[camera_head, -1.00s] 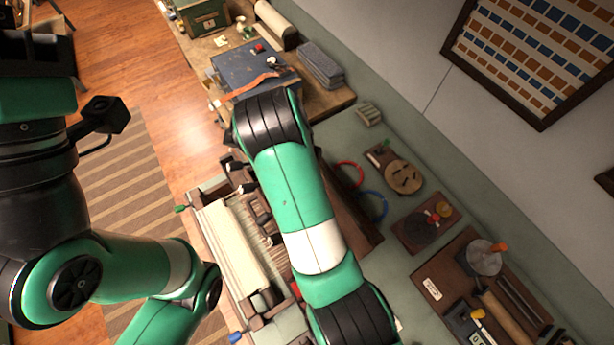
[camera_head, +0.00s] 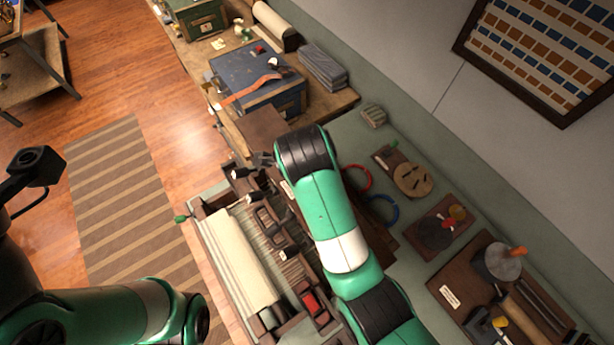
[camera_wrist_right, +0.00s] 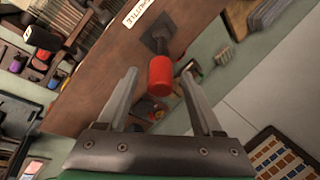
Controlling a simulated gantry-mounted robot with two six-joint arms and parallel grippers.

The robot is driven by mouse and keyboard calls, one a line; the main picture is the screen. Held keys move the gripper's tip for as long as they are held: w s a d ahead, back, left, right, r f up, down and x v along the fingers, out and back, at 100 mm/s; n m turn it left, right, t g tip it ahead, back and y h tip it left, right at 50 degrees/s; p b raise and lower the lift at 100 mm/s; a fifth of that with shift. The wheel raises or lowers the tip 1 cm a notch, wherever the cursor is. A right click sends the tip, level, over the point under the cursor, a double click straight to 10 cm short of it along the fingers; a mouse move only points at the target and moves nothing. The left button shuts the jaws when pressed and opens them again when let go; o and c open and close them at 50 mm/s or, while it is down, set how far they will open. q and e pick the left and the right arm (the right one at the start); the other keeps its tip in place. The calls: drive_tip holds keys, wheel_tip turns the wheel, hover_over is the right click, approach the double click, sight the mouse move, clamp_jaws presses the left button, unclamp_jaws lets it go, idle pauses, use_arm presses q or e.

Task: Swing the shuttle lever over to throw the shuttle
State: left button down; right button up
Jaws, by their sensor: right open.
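The shuttle lever (camera_wrist_right: 160,77) shows in the right wrist view as a red cylindrical knob on a dark stem, fixed to a brown wooden panel (camera_wrist_right: 100,75) beside a pale label (camera_wrist_right: 137,14) that reads "SHUTTLE". My right gripper (camera_wrist_right: 159,74) is open, with one finger on each side of the red knob in this view. I cannot tell whether either finger touches it. In the head view my right arm hides the lever and part of the loom (camera_head: 235,255). Only part of my left arm shows at the lower left, and its fingers are out of view.
The loom carries a cream cloth roll (camera_head: 238,262) and a red block (camera_head: 310,303). A blue chest (camera_head: 255,75) stands on the bench behind. Wooden boards with round parts (camera_head: 435,230) lie to the right. The striped rug (camera_head: 120,190) is clear.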

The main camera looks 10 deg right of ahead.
clamp_jaws()
idle(0.4)
idle(1.1)
